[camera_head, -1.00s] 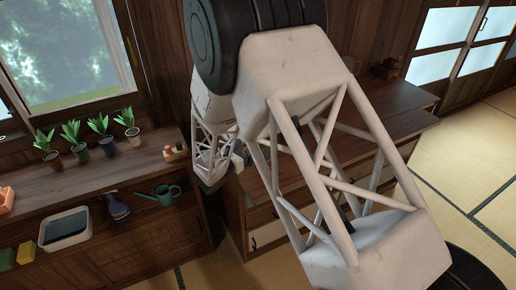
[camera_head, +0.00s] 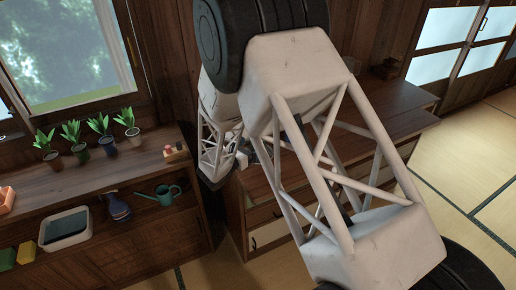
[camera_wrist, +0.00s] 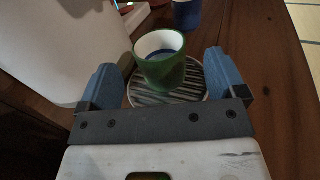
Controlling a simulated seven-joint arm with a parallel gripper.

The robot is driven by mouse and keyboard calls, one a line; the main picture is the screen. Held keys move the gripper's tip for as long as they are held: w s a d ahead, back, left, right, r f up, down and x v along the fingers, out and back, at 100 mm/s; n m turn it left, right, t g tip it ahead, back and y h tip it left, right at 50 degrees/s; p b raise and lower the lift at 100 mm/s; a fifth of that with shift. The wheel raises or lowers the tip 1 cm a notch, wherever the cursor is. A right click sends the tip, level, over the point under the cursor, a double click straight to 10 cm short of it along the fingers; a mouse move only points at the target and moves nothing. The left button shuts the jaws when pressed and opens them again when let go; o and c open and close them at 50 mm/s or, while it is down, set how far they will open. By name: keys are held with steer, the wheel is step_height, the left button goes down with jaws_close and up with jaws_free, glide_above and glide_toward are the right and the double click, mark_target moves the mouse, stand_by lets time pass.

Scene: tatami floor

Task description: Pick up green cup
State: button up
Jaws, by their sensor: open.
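My gripper (camera_wrist: 170,78) is open, with one blue finger on each side of the cup. The cup lies between the fingers and a little beyond them, and I cannot tell whether either finger touches it. In the head view my own arm hides the cup, and the gripper is mostly hidden behind it.
A blue cup (camera_wrist: 187,14) stands behind the green cup. A large white object (camera_wrist: 70,45) is at the left in the wrist view. A wooden cabinet (camera_head: 395,105) carries the work surface. A shelf with potted plants (camera_head: 101,130) is at the left.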

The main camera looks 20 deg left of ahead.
steer(key=shift+x, duration=2.6)
steer(key=shift+a, duration=0.1)
steer(key=c, duration=1.2)
steer(key=shift+o, duration=0.2)
steer(key=shift+r, duration=0.3)
steer(key=shift+r, duration=1.55)
steer(key=s+d+r, duration=0.1)
steer(key=s+d, duration=0.7)
steer(key=s, duration=0.5)
steer(key=shift+s+r, duration=0.15)
steer(key=shift+s, duration=0.1)
steer(key=shift+s+d, duration=0.1)
